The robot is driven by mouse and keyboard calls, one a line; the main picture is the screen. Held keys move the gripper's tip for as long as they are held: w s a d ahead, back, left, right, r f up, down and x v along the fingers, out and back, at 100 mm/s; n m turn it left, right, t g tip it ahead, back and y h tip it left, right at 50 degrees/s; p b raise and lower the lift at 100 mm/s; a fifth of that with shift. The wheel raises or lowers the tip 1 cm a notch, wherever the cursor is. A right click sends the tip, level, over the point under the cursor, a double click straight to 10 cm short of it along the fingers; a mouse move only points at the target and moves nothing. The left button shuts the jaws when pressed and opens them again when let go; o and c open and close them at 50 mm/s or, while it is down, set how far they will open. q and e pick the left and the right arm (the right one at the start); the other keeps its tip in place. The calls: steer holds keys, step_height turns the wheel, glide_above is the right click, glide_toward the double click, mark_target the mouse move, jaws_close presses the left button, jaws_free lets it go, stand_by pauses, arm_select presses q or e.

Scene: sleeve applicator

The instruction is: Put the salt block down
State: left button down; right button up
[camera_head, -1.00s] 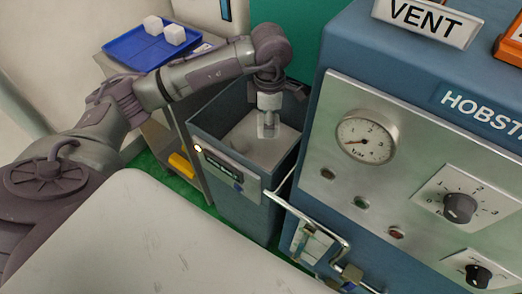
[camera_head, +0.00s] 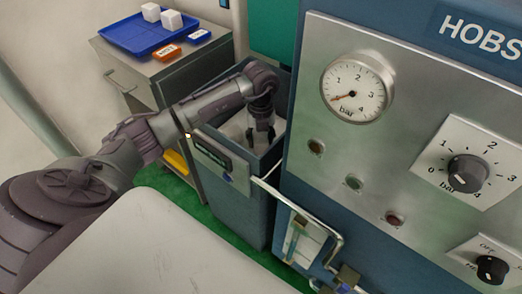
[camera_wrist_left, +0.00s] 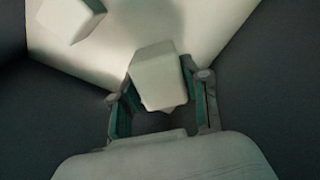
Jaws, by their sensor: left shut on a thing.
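My left gripper (camera_head: 262,135) reaches down into an open grey-blue bin (camera_head: 240,192) in the head view. In the left wrist view the gripper (camera_wrist_left: 162,108) is shut on a white salt block (camera_wrist_left: 156,72), which sits between its two fingers. A second white block (camera_wrist_left: 70,18) shows at the top left of that view, inside the bin. I cannot tell whether the held block touches the bin's pale floor. In the head view the held block is hard to make out. My right gripper is not in view.
A blue tray (camera_head: 128,38) with two white blocks (camera_head: 172,19) stands on a grey cabinet behind the bin. A blue machine with a gauge (camera_head: 356,92) stands close on the right, with a metal handle (camera_head: 330,243).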

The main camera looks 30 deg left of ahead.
mark_target(261, 150)
arm_select(q)
steer(key=shift+d+f, duration=0.15)
steer(key=shift+f, duration=0.3)
steer(key=shift+f+b, duration=0.55)
steer(key=shift+f, duration=1.4)
steer(key=c, duration=0.6)
jaws_free()
steer(key=shift+f, duration=0.15)
steer(key=shift+o, duration=0.2)
